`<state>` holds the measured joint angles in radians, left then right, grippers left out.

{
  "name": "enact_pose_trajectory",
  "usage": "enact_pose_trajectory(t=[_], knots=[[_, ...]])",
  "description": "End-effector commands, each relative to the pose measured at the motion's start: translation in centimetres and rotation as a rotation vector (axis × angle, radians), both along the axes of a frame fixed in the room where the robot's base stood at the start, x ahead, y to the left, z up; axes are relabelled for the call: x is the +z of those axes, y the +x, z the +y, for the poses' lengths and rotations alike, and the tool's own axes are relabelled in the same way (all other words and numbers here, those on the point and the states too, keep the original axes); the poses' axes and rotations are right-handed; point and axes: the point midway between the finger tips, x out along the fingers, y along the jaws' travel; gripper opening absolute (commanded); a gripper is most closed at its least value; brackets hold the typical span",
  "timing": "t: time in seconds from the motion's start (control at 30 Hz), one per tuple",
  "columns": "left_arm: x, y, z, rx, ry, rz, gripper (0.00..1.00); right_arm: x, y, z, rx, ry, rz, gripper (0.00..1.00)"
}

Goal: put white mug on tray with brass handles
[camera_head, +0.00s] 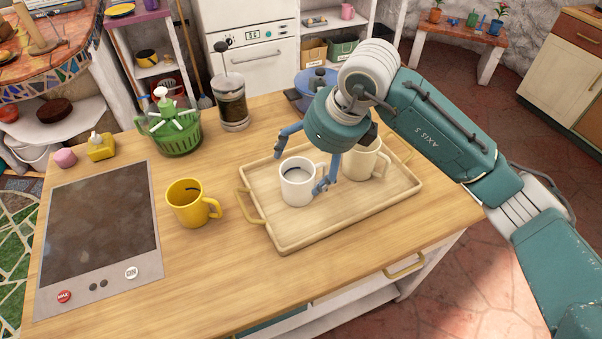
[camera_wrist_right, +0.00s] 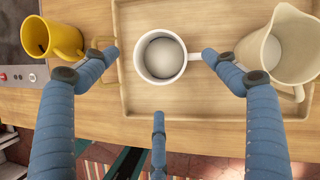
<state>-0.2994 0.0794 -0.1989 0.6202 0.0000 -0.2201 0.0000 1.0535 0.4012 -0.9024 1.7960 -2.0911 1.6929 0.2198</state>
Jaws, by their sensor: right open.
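The white mug (camera_head: 297,186) stands upright on the wooden tray with brass handles (camera_head: 290,239), toward its left side. In the right wrist view the mug (camera_wrist_right: 160,58) is between the fingers, with bare tray (camera_wrist_right: 196,100) around it. My right gripper (camera_head: 305,163) is open above and around the mug. In the right wrist view its blue fingers (camera_wrist_right: 160,70) are spread and show gaps to the mug's sides; the right finger is near the mug's handle. My left gripper is not in view.
A cream pitcher (camera_head: 362,161) stands on the tray to the mug's right. A yellow mug (camera_head: 190,206) stands on the counter left of the tray, beside the cooktop (camera_head: 101,228). A green salad spinner (camera_head: 176,136) and a French press (camera_head: 232,103) stand behind.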

Motion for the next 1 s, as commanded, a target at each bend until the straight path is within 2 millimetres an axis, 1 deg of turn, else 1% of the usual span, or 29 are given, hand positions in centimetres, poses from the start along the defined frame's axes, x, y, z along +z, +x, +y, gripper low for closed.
enact_pose_trajectory(t=[0.03, 0.13, 0.23, 0.33, 0.5, 1.0], knots=[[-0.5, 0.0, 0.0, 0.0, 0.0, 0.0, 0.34, 0.8, -0.1, -0.4, -0.002, 0.0, -0.005, 0.86], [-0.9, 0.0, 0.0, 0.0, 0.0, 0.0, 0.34, 2.5, -0.6, -0.8, -0.002, 0.0, -0.005, 0.86], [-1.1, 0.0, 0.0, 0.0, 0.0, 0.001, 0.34, 3.7, -0.9, -1.2, -0.001, 0.0, -0.002, 0.86], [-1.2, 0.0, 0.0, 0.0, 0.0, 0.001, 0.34, 4.4, -1.2, -1.4, 0.0, 0.0, -0.001, 0.86], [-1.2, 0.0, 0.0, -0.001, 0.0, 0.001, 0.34, 4.7, -1.3, -1.5, -0.001, -0.001, 0.001, 0.86], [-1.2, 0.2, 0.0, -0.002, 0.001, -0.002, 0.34, 4.7, -1.3, -1.5, -0.001, 0.0, 0.002, 0.86]])
